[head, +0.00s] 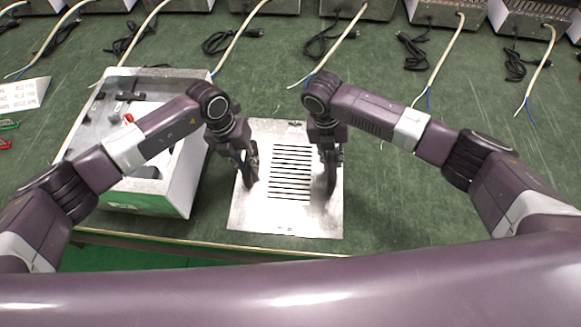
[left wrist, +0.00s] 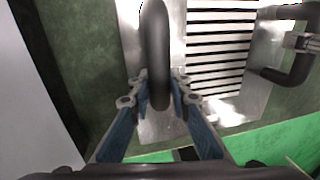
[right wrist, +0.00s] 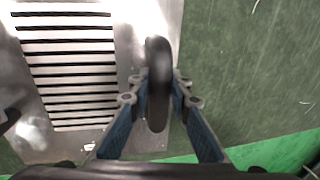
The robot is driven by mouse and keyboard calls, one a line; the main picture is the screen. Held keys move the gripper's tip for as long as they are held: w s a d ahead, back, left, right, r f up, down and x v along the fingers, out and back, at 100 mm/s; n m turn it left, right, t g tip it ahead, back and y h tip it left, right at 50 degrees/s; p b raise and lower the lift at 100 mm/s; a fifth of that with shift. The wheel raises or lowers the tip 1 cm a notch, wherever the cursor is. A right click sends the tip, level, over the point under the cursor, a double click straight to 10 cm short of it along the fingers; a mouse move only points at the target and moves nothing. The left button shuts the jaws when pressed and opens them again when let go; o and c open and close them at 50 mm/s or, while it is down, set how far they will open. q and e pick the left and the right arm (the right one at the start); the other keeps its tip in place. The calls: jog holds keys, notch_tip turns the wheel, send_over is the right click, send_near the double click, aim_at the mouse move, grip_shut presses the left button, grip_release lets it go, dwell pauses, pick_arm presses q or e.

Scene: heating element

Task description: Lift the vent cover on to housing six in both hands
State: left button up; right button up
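The vent cover (head: 236,213) is a flat silvery plate with a slotted middle. It appears to lie flat on the green bench near its front edge, with a dark upright loop handle on each side. My left gripper (head: 248,164) is down at the left handle; in the left wrist view its fingers straddle this handle (left wrist: 155,55). My right gripper (head: 329,165) is down at the right handle; in the right wrist view its fingers straddle this handle (right wrist: 159,85). Both grippers look open, with narrow gaps beside the handles. Contact at the fingertips is hard to make out.
An open white housing (head: 172,195) with parts inside stands just left of the cover. Several metal housings with cables (head: 357,8) line the back. Which is housing six cannot be told. The bench right of the cover (head: 400,190) is clear under my arm.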

pick_arm(q)
grip_shut()
pick_arm(e)
grip_shut()
pick_arm(q)
jog(key=shift+w+r, duration=0.1)
pick_arm(e)
jog(key=shift+r, duration=0.1)
pick_arm(q)
jog(key=shift+r, duration=0.1)
pick_arm(e)
jog(key=shift+w+r, duration=0.1)
